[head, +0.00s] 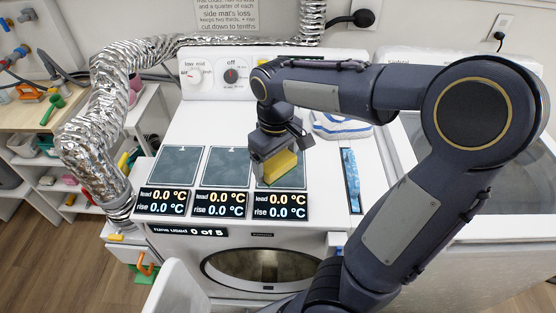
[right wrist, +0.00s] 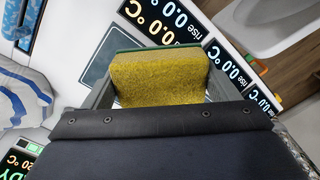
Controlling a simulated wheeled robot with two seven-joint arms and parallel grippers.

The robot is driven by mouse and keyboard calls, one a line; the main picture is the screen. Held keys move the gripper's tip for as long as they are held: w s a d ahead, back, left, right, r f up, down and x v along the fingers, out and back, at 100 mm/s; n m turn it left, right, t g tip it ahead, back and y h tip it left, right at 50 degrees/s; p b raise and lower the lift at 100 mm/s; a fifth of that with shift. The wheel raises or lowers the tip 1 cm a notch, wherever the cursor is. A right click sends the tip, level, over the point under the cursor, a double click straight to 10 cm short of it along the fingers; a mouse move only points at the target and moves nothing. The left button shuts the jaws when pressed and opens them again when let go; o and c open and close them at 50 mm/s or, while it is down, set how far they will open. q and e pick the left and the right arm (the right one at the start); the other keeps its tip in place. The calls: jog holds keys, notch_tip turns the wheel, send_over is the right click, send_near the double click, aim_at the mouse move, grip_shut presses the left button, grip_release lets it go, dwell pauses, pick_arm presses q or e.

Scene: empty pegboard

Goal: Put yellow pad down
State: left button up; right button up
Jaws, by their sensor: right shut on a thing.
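The yellow pad (head: 281,168) is a thick sponge-like block, and its green backing edge shows in the right wrist view (right wrist: 160,78). My right gripper (head: 268,172) is shut on the pad, with a finger at each side of it. It holds the pad over the rightmost of three dark grey mats (head: 293,181) on the white machine top. I cannot tell whether the pad touches that mat. The middle mat (head: 228,168) and the left mat (head: 178,166) are bare. My left gripper is not in view.
Temperature displays (head: 222,204) reading 0.0 °C line the front edge below the mats. A blue strip (head: 350,178) lies to the right, and a folded striped cloth (head: 341,127) lies behind. A silver duct (head: 92,150) runs down the left. A washer door (head: 262,268) is below.

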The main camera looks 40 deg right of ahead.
jog(key=w+d+f, duration=0.1)
jog(key=w+f, duration=0.1)
jog(key=w+d+f, duration=0.1)
jog(key=d+f, duration=0.1)
jog(key=w+d+f, duration=0.2)
jog(key=shift+w+f, duration=0.2)
jog(key=shift+w, duration=0.1)
jog(key=shift+w+d+f, duration=0.3)
jog(key=shift+d+f, duration=0.05)
jog(key=shift+f, duration=0.2)
jog(key=shift+w+f, duration=0.1)
jog(key=shift+f, duration=1.5)
jog(key=shift+f, duration=0.1)
jog(key=shift+f, duration=0.15)
jog(key=o, duration=0.9)
notch_tip(320, 180, up, 12)
jog(key=s+a+m+t+y, duration=0.2)
jog(key=s+a+t, duration=0.3)
jog(key=s+a, duration=0.9)
jog(key=s+y, duration=0.1)
jog(key=s, duration=0.3)
jog(key=shift+s+a+m+t+y, duration=0.25)
jog(key=shift+a+m+t+y, duration=0.05)
jog(key=shift+a+m+y, duration=0.1)
